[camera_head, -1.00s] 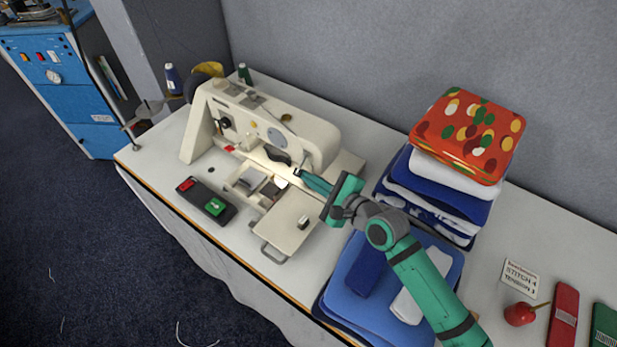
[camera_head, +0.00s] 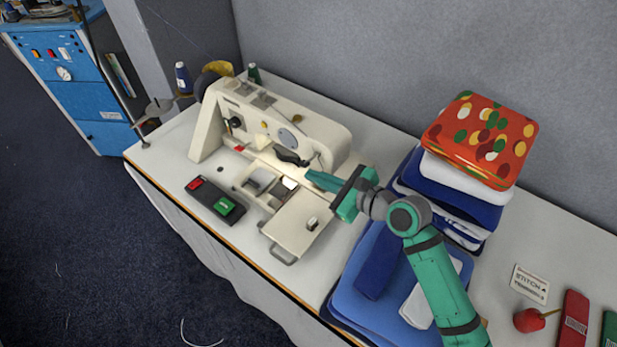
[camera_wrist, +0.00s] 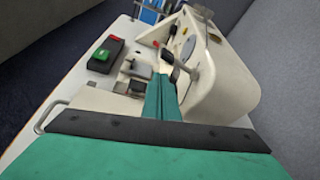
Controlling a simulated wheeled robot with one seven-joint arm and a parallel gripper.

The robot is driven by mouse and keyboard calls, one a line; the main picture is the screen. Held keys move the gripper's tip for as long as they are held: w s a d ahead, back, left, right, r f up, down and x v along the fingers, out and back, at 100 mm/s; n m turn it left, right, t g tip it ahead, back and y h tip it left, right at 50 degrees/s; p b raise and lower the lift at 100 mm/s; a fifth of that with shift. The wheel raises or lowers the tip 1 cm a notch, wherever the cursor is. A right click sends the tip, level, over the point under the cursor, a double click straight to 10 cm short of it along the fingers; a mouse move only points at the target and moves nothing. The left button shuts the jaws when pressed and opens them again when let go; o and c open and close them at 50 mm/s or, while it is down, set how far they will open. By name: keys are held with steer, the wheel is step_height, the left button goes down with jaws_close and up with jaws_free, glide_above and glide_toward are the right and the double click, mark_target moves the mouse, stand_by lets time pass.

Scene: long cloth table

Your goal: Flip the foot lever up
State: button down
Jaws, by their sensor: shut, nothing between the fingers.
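The cream sewing machine (camera_head: 290,125) stands on the long white table. A dark lever (camera_head: 291,157) shows under the machine's arm, near the needle area; I take it for the foot lever. In the wrist view, a dark lever-like part (camera_wrist: 167,57) shows just beyond my fingers. My gripper (camera_head: 309,176) is teal, shut and empty, with its narrow tips pointing left just below and right of the lever. The fingertips also show in the wrist view (camera_wrist: 161,80). I cannot tell whether they touch the lever.
The machine's flat bed plate (camera_head: 300,215) lies below my gripper. A black switch box (camera_head: 212,202) with red and green buttons sits left of it. Folded blue cloths (camera_head: 365,285) and a taller stack topped by a patterned cushion (camera_head: 481,140) stand to the right, close to my arm.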

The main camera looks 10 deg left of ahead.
steer(key=shift+a, duration=0.1)
steer(key=shift+r, duration=0.1)
steer(key=shift+r, duration=0.75)
steer(key=w+d+v, duration=0.1)
steer(key=v, duration=0.9)
steer(key=shift+w, duration=0.15)
steer(key=shift+d+f, duration=0.1)
